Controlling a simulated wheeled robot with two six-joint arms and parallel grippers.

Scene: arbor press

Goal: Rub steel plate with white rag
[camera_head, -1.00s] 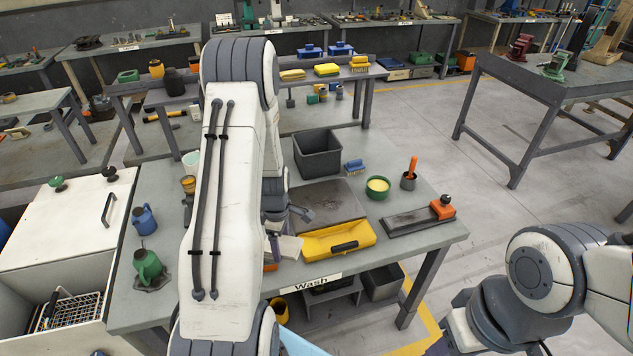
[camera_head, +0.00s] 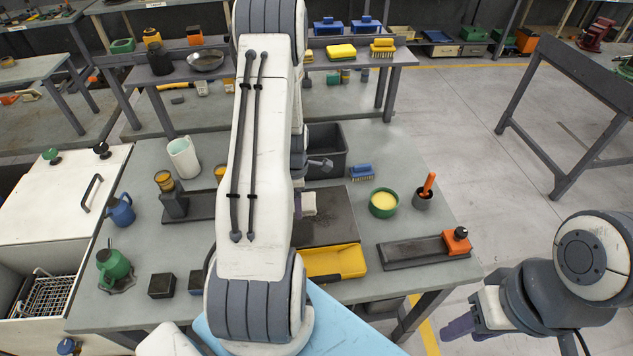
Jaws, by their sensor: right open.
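The steel plate (camera_head: 338,228) looks like a flat, dark grey plate on the wash bench, partly hidden by my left arm. My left gripper (camera_head: 299,206) is over the plate's left part. A small white piece shows beside its purple finger. I cannot tell whether this is the white rag or part of the gripper. My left arm hides most of that gripper, so its jaws cannot be read. I see no white rag clearly elsewhere. My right gripper (camera_head: 459,326) is open at the lower right, off the bench and away from the plate.
A yellow tray or dustpan (camera_head: 350,262) lies at the plate's near edge. A dark bin (camera_head: 328,150) stands behind the plate. A blue brush (camera_head: 361,172), a green bowl (camera_head: 383,204), a dark cup (camera_head: 423,200) and a long dark block with an orange end (camera_head: 418,250) stand to the right.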

